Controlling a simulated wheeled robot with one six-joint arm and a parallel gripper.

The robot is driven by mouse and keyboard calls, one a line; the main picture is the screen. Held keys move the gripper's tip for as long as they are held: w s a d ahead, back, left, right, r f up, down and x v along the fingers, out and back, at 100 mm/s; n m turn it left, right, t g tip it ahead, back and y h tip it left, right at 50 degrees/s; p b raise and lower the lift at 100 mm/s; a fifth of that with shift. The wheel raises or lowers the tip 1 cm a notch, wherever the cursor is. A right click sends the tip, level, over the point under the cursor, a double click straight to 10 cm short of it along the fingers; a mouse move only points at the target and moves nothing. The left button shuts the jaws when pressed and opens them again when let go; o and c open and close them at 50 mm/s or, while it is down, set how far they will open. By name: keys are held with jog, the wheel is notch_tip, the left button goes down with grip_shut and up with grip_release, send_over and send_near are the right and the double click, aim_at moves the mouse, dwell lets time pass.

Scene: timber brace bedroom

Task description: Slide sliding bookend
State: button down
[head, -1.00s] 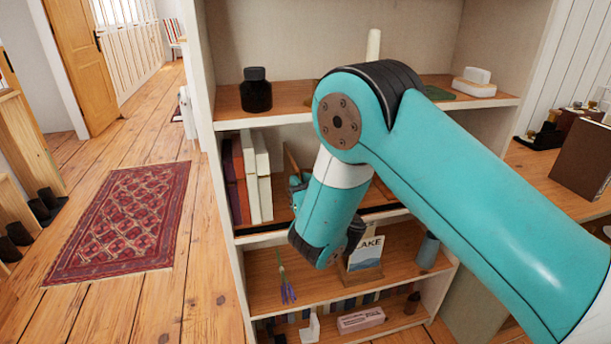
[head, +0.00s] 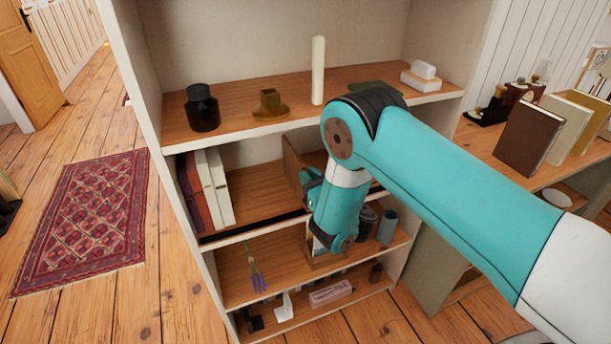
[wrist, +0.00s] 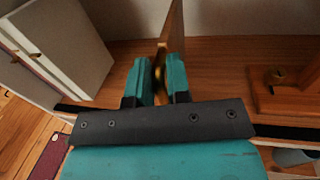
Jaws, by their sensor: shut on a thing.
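The sliding bookend is an upright wooden panel (head: 292,160) on the middle shelf, standing apart from the books on its left. In the wrist view, the panel (wrist: 173,28) shows nearly edge-on, with a brass-coloured piece (wrist: 159,63) at its front edge. My gripper (head: 307,180) is at the panel's front edge, partly hidden by my arm in the head view. In the wrist view, the teal fingers of my gripper (wrist: 160,80) are shut on the bookend's brass piece. A dark rail (head: 255,229) runs along the shelf's front edge.
Several upright books (head: 208,190) stand at the shelf's left end, with bare shelf (head: 255,190) between them and the panel. A wooden stand (wrist: 288,98) is right of the panel. The shelf above holds a black jar (head: 202,108) and a pale candle (head: 318,70).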

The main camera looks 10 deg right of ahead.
jog(key=c, duration=1.2)
grip_release()
jog(key=shift+b, duration=0.3)
jog(key=b+v, duration=0.6)
jog(key=v, duration=1.1)
jog(key=shift+s, duration=0.2)
